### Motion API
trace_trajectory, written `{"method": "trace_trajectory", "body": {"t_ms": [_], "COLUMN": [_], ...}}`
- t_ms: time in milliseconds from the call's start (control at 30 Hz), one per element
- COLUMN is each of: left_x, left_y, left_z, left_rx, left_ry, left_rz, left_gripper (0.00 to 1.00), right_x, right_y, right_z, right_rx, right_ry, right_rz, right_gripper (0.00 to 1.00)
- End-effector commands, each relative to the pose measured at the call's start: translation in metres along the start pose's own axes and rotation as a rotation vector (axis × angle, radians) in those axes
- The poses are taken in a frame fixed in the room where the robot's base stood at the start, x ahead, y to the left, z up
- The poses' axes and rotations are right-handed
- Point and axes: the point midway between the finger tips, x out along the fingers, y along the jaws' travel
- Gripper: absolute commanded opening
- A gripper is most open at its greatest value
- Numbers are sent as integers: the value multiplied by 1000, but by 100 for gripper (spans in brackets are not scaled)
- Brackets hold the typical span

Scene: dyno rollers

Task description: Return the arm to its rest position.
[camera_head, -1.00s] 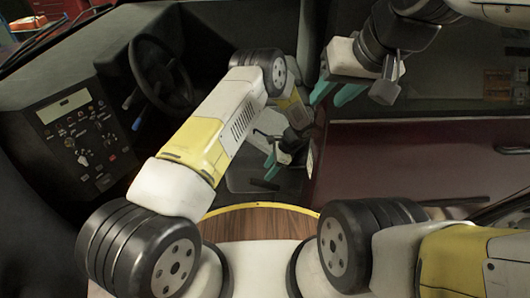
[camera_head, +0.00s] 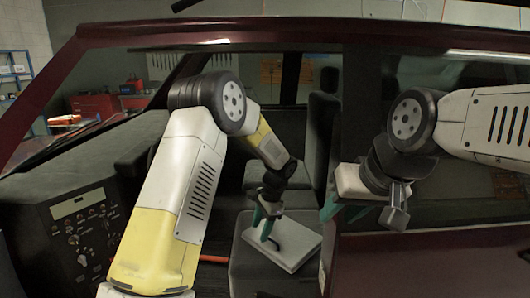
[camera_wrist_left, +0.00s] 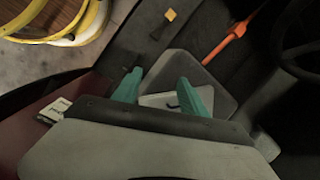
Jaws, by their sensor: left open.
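My left arm reaches from the bottom left into the vehicle cabin, bent at a raised elbow. My left gripper (camera_head: 264,221) points down over a seat, close to a pale flat panel (camera_head: 290,247). In the left wrist view its two teal fingers (camera_wrist_left: 158,79) are spread apart, with nothing visibly clamped. The panel (camera_wrist_left: 160,100) shows between and beyond the fingers, with a small dark hook-like mark. I cannot tell whether the fingers touch it. My right gripper (camera_head: 343,210) hangs at the right near the door opening, its teal fingers apart and empty.
The dashboard panel (camera_head: 82,232) lies left of my left arm. Dark seats (camera_head: 324,120) stand behind the gripper. The dark red door frame (camera_head: 260,32) crosses above. An orange bar (camera_wrist_left: 229,43) lies near the seat. A yellow-rimmed round wooden surface (camera_wrist_left: 45,18) is at upper left.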

Motion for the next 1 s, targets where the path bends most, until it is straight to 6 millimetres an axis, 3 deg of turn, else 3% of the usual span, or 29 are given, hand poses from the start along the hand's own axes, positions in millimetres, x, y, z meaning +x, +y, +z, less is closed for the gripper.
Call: {"method": "trace_trajectory", "body": {"t_ms": [33,200,500,800,1000], "left_x": [-26,-94,-182,-224,-231], "left_y": [-5,-4,34,102,139], "left_z": [18,76,178,258,284], "left_rx": [-58,-252,-582,-891,-1030], "left_ry": [32,133,326,537,646], "left_rz": [-3,6,30,67,92], "left_gripper": [50,50,50,50,50], "right_x": [0,0,0,0,0], "right_y": [0,0,0,0,0], "right_z": [0,0,0,0,0], "right_rx": [0,0,0,0,0], "right_ry": [0,0,0,0,0], "right_rz": [0,0,0,0,0], "right_gripper": [36,36,36,36,36]}}
